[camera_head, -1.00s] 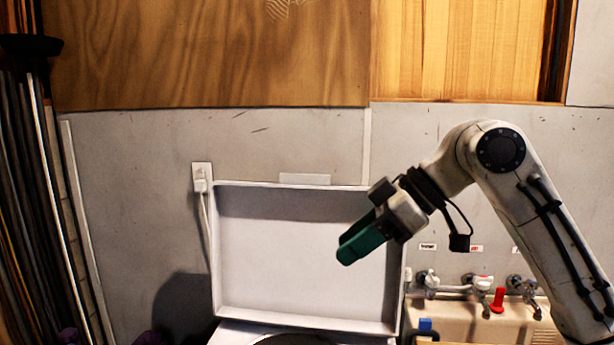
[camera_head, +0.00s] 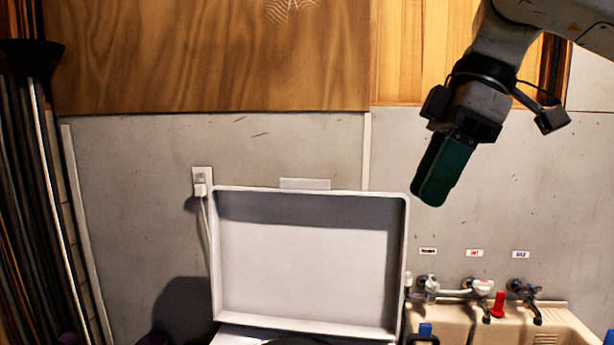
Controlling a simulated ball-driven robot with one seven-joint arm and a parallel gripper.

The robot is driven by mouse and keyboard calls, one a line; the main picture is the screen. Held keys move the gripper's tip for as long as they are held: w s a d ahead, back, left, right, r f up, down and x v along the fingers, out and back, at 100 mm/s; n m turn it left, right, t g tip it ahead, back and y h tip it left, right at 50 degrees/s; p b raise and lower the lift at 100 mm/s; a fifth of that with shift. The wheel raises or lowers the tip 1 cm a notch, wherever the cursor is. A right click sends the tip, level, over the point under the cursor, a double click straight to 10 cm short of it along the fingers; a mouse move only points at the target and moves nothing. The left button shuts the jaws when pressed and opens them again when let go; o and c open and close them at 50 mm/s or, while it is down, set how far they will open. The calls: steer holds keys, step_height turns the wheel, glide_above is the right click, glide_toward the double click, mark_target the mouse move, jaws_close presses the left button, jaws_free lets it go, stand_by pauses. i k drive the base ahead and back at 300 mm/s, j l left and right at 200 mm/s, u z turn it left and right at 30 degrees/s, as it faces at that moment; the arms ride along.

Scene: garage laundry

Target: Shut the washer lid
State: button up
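The washer lid (camera_head: 306,262) stands open and upright, its pale inner side facing me, against the grey wall. The top of the washer (camera_head: 232,336) shows at the bottom edge, with part of its dark round opening. My gripper (camera_head: 428,200) has green fingers that point down and a little left. It hangs above and right of the lid's top right corner in the picture, apart from the lid. The fingers overlap in this view, so whether they are open or shut cannot be told. No object shows between them.
A beige utility sink (camera_head: 455,325) with faucets (camera_head: 480,287) stands right of the washer. A wall outlet (camera_head: 202,182) with a plugged cord is left of the lid. Long poles or boards (camera_head: 25,200) lean at the far left.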

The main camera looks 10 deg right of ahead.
mark_target(304, 255)
steer(key=i, duration=1.5)
